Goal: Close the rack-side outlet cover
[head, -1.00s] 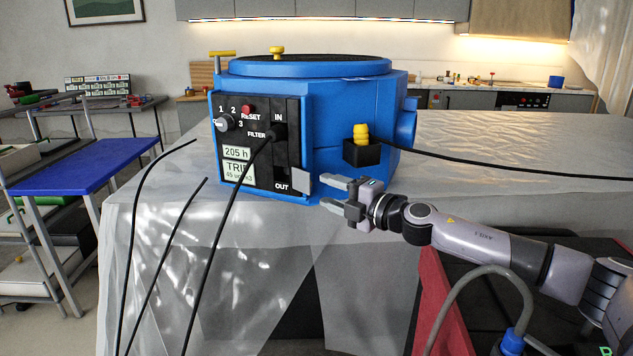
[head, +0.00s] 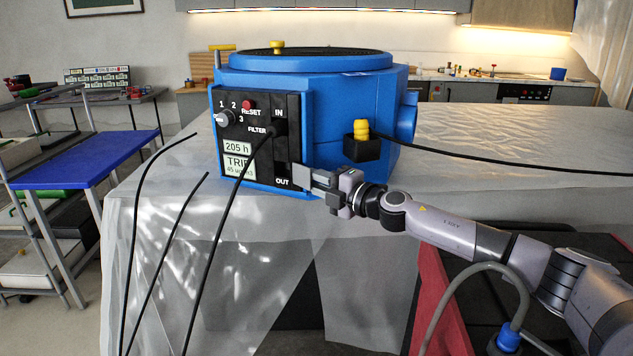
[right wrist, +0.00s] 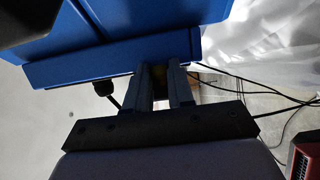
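The blue machine (head: 350,110) stands on the covered table. Its black front panel (head: 262,105) has sockets marked IN and OUT. The small grey outlet cover (head: 298,176) stands out at the panel's right edge, beside the dark OUT opening (head: 281,170). My right gripper (head: 312,182) is at this cover, its fingers overlapping it in the head view; exact contact is unclear. In the right wrist view a narrow gap shows between the fingers (right wrist: 160,85), close to the blue housing (right wrist: 110,60). My left gripper is not in view.
A black cable (head: 232,215) hangs from the IN socket across the panel's front. Another cable runs right from the yellow plug (head: 361,130) on the machine's side. A rack with a blue shelf (head: 85,162) stands at the left. The tabletop (head: 500,140) to the right is mostly clear.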

